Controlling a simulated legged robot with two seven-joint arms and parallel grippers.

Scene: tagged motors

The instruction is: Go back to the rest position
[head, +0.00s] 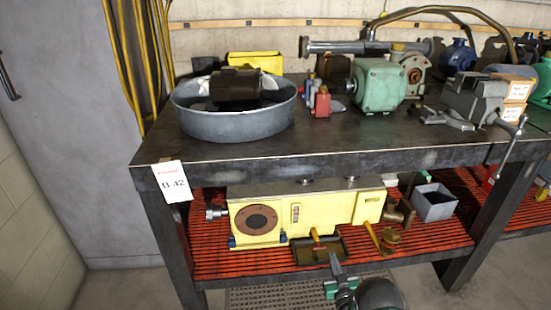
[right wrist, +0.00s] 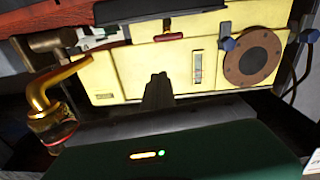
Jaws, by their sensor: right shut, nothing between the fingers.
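My right gripper (head: 337,268) shows at the bottom of the head view, in front of the lower shelf. Its fingers are together and hold nothing. In the right wrist view the shut fingers (right wrist: 158,92) point at the yellow machine (right wrist: 120,72), with the dark green wrist housing below them. I cannot tell the exact gap between the fingertips and the machine. In the head view the yellow machine (head: 305,215) lies on the lower shelf, behind and above the gripper. My left gripper is not in view.
The dark workbench (head: 330,148) carries a grey basin (head: 235,125) with a dark motor (head: 236,86) in it, a green gearbox (head: 378,85) and a vise (head: 470,97). A white tag (head: 172,182) hangs at its front left corner. Open floor (head: 120,290) lies at left.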

